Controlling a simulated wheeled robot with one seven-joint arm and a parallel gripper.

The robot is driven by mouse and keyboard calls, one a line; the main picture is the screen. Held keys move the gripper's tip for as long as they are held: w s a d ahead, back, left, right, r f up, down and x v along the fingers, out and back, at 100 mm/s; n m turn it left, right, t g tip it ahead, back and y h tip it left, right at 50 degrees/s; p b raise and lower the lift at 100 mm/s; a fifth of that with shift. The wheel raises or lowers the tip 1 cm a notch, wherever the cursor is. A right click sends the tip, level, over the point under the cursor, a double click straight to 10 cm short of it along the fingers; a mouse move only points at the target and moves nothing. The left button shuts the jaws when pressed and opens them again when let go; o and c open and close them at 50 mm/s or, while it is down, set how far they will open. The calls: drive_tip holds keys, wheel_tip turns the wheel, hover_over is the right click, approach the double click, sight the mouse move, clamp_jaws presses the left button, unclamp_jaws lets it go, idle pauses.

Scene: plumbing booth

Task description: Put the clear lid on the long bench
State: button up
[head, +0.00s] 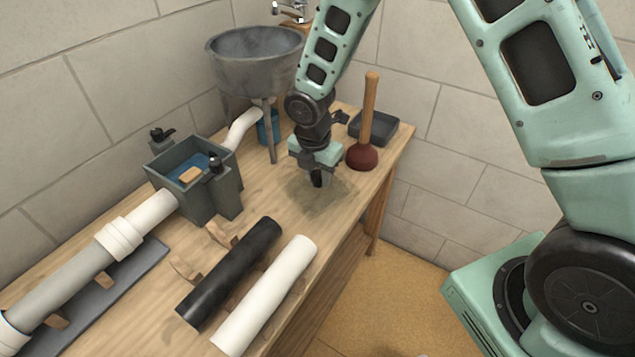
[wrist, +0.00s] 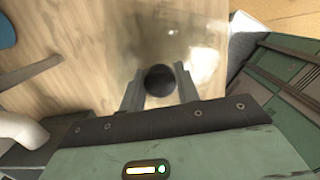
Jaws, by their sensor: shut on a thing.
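My gripper (head: 316,180) is over the far part of the long wooden bench (head: 300,222), left of the plunger. It is shut on the dark round knob of the clear lid (wrist: 190,42). In the head view the lid is only a faint patch below the fingers. I cannot tell whether the lid touches the bench top or hangs just above it.
A plunger (head: 364,155) and a dark tray (head: 375,128) stand close by on the right. A grey basin (head: 255,52) is at the back left. A grey tank (head: 205,195), a black pipe (head: 230,272) and a white pipe (head: 266,295) occupy the near bench.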

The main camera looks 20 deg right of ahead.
sight(314, 177)
drive_tip(key=shift+f, duration=1.35)
drive_tip(key=shift+f, duration=0.1)
drive_tip(key=o, duration=1.1)
drive_tip(key=r, duration=0.7)
drive_tip(key=a+r, duration=0.1)
drive_tip(key=r, duration=0.3)
drive_tip(key=shift+s+a+r, duration=0.1)
drive_tip(key=shift+s+r, duration=0.2)
drive_tip(key=shift+s, duration=0.05)
drive_tip(key=s+a+r+m, duration=0.1)
drive_tip(key=s+r+m, duration=0.2)
drive_tip(key=s+m, duration=0.3)
drive_tip(key=s+a+r+m+y, duration=0.1)
drive_tip(key=s+m, duration=0.4)
drive_tip(key=s, duration=0.7)
drive_tip(key=s+a+r+m, duration=0.3)
drive_tip(key=s+r+m, duration=0.2)
drive_tip(key=s, duration=0.3)
drive_tip(key=shift+s+a+r+m+g+y, duration=0.2)
drive_tip(key=shift+s+m+g+y, duration=0.2)
drive_tip(key=shift+m, duration=0.4)
